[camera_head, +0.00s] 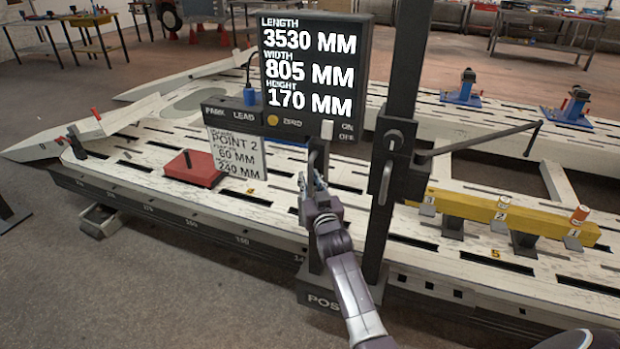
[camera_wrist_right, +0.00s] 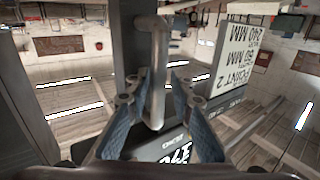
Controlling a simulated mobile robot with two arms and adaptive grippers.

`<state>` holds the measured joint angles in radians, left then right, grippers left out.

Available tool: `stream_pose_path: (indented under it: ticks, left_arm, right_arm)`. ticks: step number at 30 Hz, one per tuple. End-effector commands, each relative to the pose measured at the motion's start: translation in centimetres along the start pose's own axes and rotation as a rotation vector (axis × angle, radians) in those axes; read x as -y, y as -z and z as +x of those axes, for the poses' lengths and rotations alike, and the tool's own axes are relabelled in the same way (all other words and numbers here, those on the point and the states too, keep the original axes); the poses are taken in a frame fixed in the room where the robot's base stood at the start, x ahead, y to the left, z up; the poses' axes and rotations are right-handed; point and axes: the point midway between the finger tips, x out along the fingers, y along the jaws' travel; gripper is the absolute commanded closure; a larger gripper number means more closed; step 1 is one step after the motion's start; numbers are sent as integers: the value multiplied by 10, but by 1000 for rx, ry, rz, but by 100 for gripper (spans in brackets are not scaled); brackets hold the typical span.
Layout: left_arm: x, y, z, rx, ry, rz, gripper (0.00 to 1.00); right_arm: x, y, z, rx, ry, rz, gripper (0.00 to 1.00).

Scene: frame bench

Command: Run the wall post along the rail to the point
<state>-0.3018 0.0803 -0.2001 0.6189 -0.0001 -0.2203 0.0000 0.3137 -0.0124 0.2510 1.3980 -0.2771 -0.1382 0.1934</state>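The wall post (camera_head: 404,75) is a dark upright column on the near rail (camera_head: 190,212) of the frame bench, with a base block (camera_head: 322,300) lettered "POS", partly hidden by my arm. A readout (camera_head: 315,62) shows length 3530, width 805, height 170 MM. A card (camera_head: 237,153) below it reads "POINT 2" with 60 MM and 240 MM legible. My right gripper (camera_head: 312,185) is at the post's grey handle (camera_head: 318,155). In the right wrist view the open fingers (camera_wrist_right: 157,98) stand either side of the handle (camera_wrist_right: 157,70), with gaps visible. My left gripper is not in view.
The white slotted bench (camera_head: 130,170) carries a red block (camera_head: 193,168) at left and a yellow bar (camera_head: 480,206) with numbered tags at right. A thin arm (camera_head: 480,143) juts right from the post. Blue stands (camera_head: 466,88) are behind. The floor at front left is clear.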

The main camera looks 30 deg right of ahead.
Motion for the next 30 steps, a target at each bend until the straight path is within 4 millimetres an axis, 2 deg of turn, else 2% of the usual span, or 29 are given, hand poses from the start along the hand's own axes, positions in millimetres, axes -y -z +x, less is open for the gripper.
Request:
stream_pose_path:
  ticks: [9,14,30]
  left_arm:
    - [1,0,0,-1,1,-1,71]
    - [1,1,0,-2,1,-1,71]
    - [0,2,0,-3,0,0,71]
  right_arm:
    - [-1,4,0,-6,-2,-1,71]
    - [-1,3,-9,-6,-2,-1,71]
    - [0,2,-106,-4,-1,0,71]
